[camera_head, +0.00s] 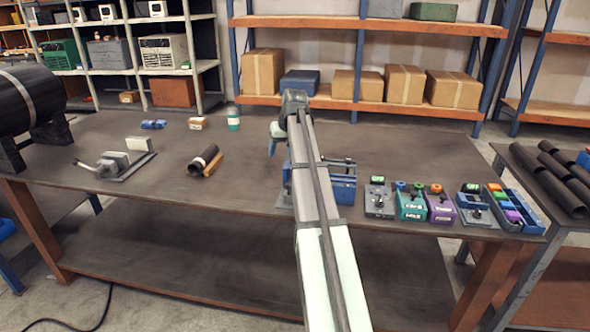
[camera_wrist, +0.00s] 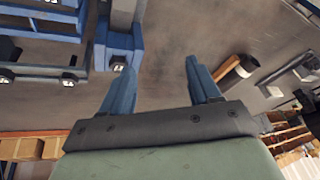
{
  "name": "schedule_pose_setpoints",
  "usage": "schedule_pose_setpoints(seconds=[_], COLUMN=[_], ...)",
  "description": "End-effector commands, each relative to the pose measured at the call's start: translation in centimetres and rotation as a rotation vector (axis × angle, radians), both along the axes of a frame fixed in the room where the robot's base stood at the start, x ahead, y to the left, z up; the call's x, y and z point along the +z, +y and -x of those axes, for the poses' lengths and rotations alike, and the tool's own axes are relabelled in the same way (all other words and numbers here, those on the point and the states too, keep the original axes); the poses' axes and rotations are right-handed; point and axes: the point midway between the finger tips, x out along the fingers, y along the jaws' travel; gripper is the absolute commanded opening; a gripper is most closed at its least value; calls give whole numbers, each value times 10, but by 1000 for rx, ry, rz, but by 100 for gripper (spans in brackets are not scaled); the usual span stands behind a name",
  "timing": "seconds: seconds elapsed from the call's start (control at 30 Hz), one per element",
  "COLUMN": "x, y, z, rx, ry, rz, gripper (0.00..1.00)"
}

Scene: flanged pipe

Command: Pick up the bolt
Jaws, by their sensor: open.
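My gripper (camera_wrist: 158,70) is open in the wrist view, with two blue fingers spread apart and nothing between them. In the head view my gripper (camera_head: 272,146) is partly hidden at the far end of my arm, above the table. I cannot single out the bolt for certain. Small dark pieces show at a grey block (camera_head: 378,203), a teal box (camera_head: 411,206) and a purple box (camera_head: 440,208) at the right of the table, too small to identify. A blue fixture (camera_head: 342,186) stands behind my arm, partly hidden by it.
The table (camera_head: 110,215) also bears a dark pipe piece (camera_head: 203,160) by an orange-brown block, a clamp-like tool (camera_head: 112,162), a green-blue can (camera_head: 233,119), and a blue tray (camera_head: 518,212) at the right end. A large black cylinder (camera_head: 28,98) rests at left.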

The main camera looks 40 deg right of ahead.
Motion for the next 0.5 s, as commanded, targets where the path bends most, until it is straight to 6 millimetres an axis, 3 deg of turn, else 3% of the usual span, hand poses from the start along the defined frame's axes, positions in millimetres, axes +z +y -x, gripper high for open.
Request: schedule_pose_setpoints(seconds=[0.03, 0.1, 0.23, 0.37, 0.5], x=[17, 32, 49, 48, 28], y=[-21, -40, -62, -68, -69], z=[4, 12, 22, 22, 15], rx=[-5, -6, -8, -7, -6], ry=[-4, -4, -2, 0, 2], rz=[31, 67, 106, 118, 116], gripper=[62, 62, 62, 62, 62])
